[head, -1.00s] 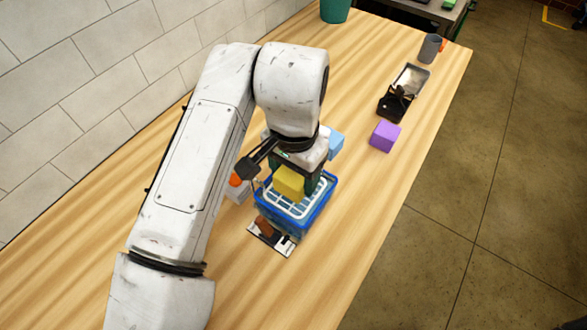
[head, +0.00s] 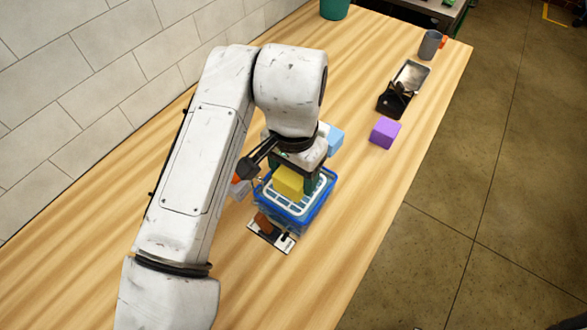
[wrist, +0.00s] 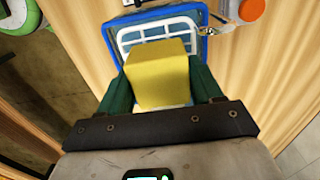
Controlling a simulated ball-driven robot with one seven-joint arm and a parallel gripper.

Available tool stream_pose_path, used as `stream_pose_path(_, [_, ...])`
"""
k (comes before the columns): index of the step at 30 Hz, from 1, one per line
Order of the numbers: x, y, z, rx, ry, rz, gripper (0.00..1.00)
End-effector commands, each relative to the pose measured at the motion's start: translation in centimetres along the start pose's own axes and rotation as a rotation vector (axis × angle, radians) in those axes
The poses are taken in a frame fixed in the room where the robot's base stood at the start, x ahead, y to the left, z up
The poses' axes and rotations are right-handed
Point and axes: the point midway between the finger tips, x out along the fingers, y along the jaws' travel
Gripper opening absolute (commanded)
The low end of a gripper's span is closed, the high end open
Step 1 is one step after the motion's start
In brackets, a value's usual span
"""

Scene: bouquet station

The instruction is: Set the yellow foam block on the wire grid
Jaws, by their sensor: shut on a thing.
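The yellow foam block (head: 289,182) is between the green fingers of my gripper (head: 291,182). It also shows in the wrist view (wrist: 158,75), with a finger of my gripper (wrist: 158,92) pressed to each side. My gripper is shut on the block. The white wire grid (head: 296,209) lies in the top of a blue-rimmed basket (head: 326,196), directly below the block. In the wrist view, the bars of the wire grid (wrist: 158,33) show beyond the block. The block hides part of the grid, and I cannot tell whether its underside touches the bars.
A light blue block (head: 336,138) stands just behind the basket. A purple block (head: 385,132), a metal tray (head: 413,75) with dark items and a grey cup (head: 430,44) stand farther back. A flat card-like item (head: 270,236) lies in front of the basket.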

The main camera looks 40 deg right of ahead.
Motion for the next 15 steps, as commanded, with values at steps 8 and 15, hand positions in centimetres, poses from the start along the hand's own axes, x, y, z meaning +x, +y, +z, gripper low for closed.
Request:
stream_pose_path(8, [-0.01,-0.01,0.00,0.000,0.000,-0.001,0.37])
stream_pose_path(15, [-0.01,-0.01,-0.01,0.000,0.000,0.000,0.84])
